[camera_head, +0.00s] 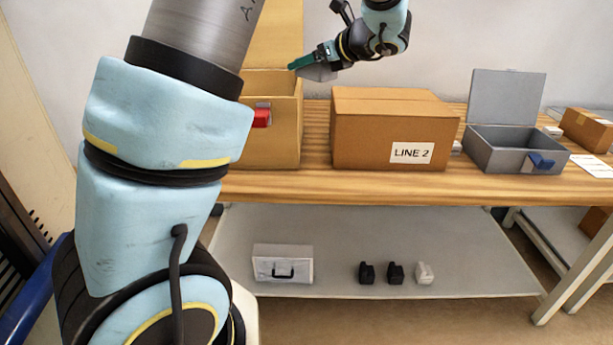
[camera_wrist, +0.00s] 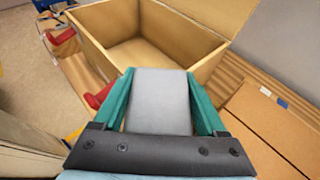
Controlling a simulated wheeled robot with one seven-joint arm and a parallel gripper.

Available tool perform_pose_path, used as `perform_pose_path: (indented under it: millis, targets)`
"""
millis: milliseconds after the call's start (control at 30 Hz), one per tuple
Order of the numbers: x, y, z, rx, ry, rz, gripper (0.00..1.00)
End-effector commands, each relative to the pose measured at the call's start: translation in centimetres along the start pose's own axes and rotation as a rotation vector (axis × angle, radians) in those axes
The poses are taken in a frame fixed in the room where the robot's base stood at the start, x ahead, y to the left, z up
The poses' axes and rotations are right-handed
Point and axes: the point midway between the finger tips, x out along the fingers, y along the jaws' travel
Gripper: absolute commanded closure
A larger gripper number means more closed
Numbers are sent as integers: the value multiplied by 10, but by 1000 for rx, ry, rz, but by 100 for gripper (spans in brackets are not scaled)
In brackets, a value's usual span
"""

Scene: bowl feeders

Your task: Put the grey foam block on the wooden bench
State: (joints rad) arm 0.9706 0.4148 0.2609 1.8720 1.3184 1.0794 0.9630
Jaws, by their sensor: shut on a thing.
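The grey foam block (camera_wrist: 160,100) is held between the green fingers of my gripper (camera_wrist: 160,90) in the wrist view. In the head view the block (camera_head: 318,72) shows at the tip of my gripper (camera_head: 308,64), raised over the right side of an open wooden-coloured box. The wooden bench (camera_head: 312,178) runs across the head view below the gripper. The block is above the bench and apart from its top. Part of the bench is hidden by my arm.
The open box (camera_head: 273,138) with a red latch (camera_head: 262,116) stands under the gripper and looks empty. A closed carton marked LINE 2 (camera_head: 370,140) is to its right, then an open grey metal box (camera_head: 512,150). A lower shelf (camera_head: 340,230) holds a white case (camera_head: 283,263).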

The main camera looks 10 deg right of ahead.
Motion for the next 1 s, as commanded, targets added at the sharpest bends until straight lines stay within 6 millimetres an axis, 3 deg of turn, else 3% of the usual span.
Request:
perform_pose_path:
  millis: [167,800,1000]
  targets:
    - [9,0,-26,12,2,-1,78]
    - [73,1,-178,11,2,0,78]
    - [87,0,-211,7,1,-2,78]
